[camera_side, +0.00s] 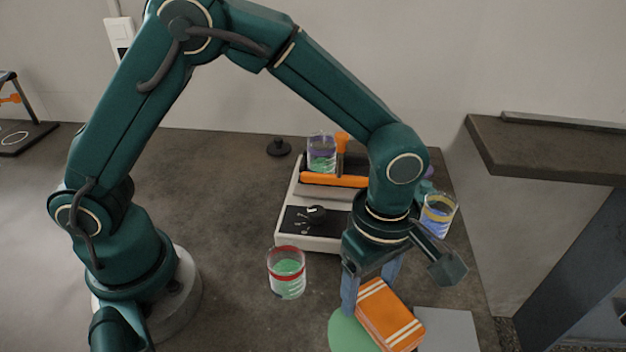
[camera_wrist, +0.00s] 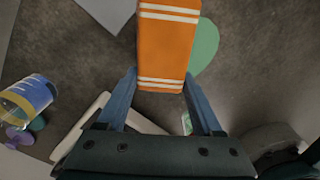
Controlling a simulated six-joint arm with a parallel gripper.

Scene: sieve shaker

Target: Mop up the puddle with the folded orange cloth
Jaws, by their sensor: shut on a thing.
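The folded orange cloth (camera_side: 388,315) with white stripes is between the fingers of my gripper (camera_side: 372,283), which is shut on it. The wrist view also shows the cloth (camera_wrist: 167,50) between the two blue fingers of my gripper (camera_wrist: 160,84). The green puddle (camera_side: 346,334) lies flat on the table, partly under or behind the cloth. In the wrist view the puddle (camera_wrist: 205,46) shows to the right of the cloth. Whether the cloth touches the puddle or hangs just above it I cannot tell.
A grey square plate (camera_side: 450,327) lies right of the cloth. A red-banded beaker (camera_side: 287,273) stands left of my gripper. Behind is the shaker (camera_side: 303,225) with a purple-banded beaker (camera_side: 321,154). A yellow-banded beaker (camera_side: 438,214) stands near the right edge.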

